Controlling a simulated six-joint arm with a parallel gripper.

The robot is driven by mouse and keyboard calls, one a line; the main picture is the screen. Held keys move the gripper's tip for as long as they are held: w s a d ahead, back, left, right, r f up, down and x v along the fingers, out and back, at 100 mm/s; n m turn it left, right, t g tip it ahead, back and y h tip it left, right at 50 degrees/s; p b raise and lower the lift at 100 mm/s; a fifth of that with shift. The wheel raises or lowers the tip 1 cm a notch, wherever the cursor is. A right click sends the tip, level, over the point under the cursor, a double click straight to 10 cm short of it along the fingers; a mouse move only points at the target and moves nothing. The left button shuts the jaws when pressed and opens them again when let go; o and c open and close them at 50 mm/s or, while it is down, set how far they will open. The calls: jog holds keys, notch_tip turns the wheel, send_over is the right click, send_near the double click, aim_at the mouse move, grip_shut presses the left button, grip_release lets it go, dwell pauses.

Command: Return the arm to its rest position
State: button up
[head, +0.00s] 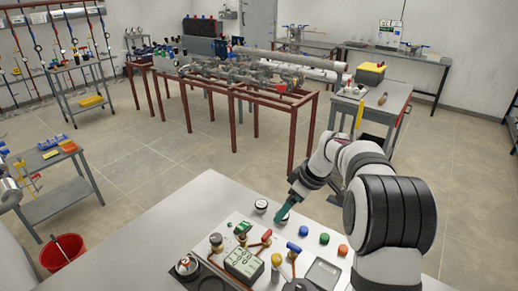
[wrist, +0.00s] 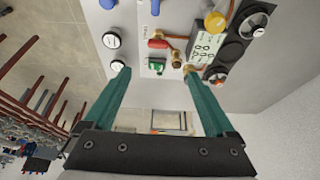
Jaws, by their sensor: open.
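My gripper (head: 285,211) hangs over the white panel (head: 225,238) on the grey bench, with its teal fingers pointing down. In the wrist view my gripper (wrist: 157,73) has its fingers wide apart with nothing between the tips. A green part (wrist: 155,66) and a red-handled valve (wrist: 159,43) show beyond the gap. A round white gauge (wrist: 117,66) lies by the left fingertip, and another gauge (wrist: 111,40) is above it. I cannot tell whether a fingertip touches the panel. My arm (head: 345,155) reaches in from the right.
The panel carries a digital display (head: 244,262), a yellow knob (head: 277,260) and blue, green and orange knobs (head: 343,250). The bench's left part (head: 150,235) is bare. A red bucket (head: 65,255) stands on the floor. A red pipe frame (head: 236,93) stands farther back.

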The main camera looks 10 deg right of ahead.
jog(key=s+a+r+m+g, duration=0.1)
jog(key=s+a+r+m, duration=0.35)
jog(key=s, duration=0.55)
jog(key=s+a+m, duration=0.1)
jog(key=s+m, duration=0.2)
jog(key=s, duration=0.6)
jog(key=s+a+f+m+g+h, duration=0.1)
jog(key=s+a+m, duration=0.1)
jog(key=s, duration=0.7)
jog(key=s+a+m+g, duration=0.1)
jog(key=s+m, duration=0.4)
jog(key=s, duration=0.4)
jog(key=shift+a+f, duration=0.3)
jog(key=shift+a, duration=0.05)
jog(key=shift+c, duration=0.3)
dwell(2.4)
